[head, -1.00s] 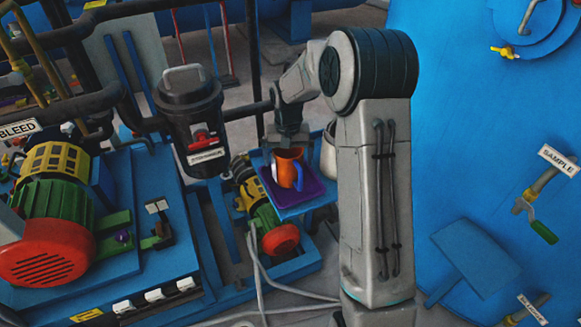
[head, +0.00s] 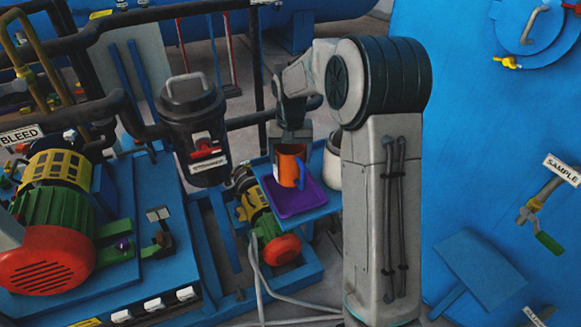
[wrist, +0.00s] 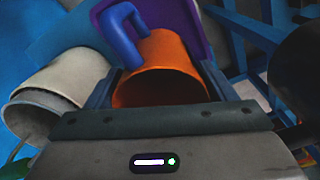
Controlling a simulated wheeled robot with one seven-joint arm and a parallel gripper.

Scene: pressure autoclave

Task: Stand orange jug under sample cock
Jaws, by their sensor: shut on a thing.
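The orange jug (head: 290,168) with a blue handle is at the purple tray, upright in the head view. My gripper (head: 291,146) is shut on it from above. In the wrist view the orange jug (wrist: 160,75) sits between my fingers, its open mouth facing the camera and its blue handle (wrist: 123,33) at the upper left. The head view does not show clearly whether the jug's base touches the tray. The sample cock (head: 533,208), with a green lever and a SAMPLE label (head: 563,169), is on the blue vessel at the right. A blue shelf (head: 480,271) lies below it.
The purple tray (head: 292,199) is on a blue stand, with a white pot (head: 332,165) beside the jug. The black strainer (head: 192,122) and pump motor (head: 52,250) stand left. Hoses run across the floor. The blue vessel (head: 450,130) fills the right.

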